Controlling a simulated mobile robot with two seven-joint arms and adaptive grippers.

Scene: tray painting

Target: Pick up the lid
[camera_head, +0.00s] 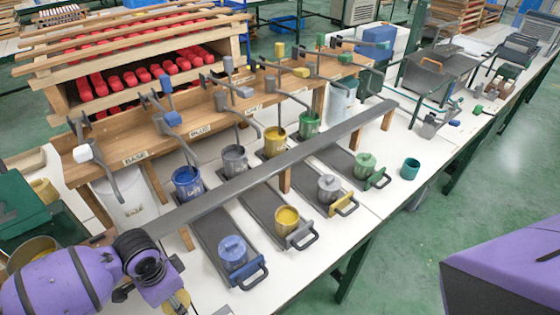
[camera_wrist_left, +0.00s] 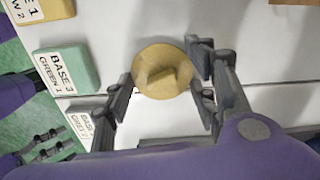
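A round golden-yellow lid (camera_wrist_left: 161,70) with a raised bar handle lies on the white table in the left wrist view. It also shows at the bottom edge of the head view (camera_head: 180,301), partly cut off. My left gripper (camera_wrist_left: 166,88) is open, with one finger to the left of the lid and the other to its right. Gaps show between the fingers and the lid, so I do not see it held. My right gripper (camera_wrist_left: 50,143) shows at the left of the left wrist view, its dark fingers apart and nothing seen between them.
Labelled blocks, one green (camera_wrist_left: 68,68) and one yellow (camera_wrist_left: 40,8), stand left of the lid. In the head view, lidded cans, including a blue one (camera_head: 233,252), stand on dark trays. A long grey bar (camera_head: 270,162) crosses above them. A teal cup (camera_head: 410,169) stands at the right.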

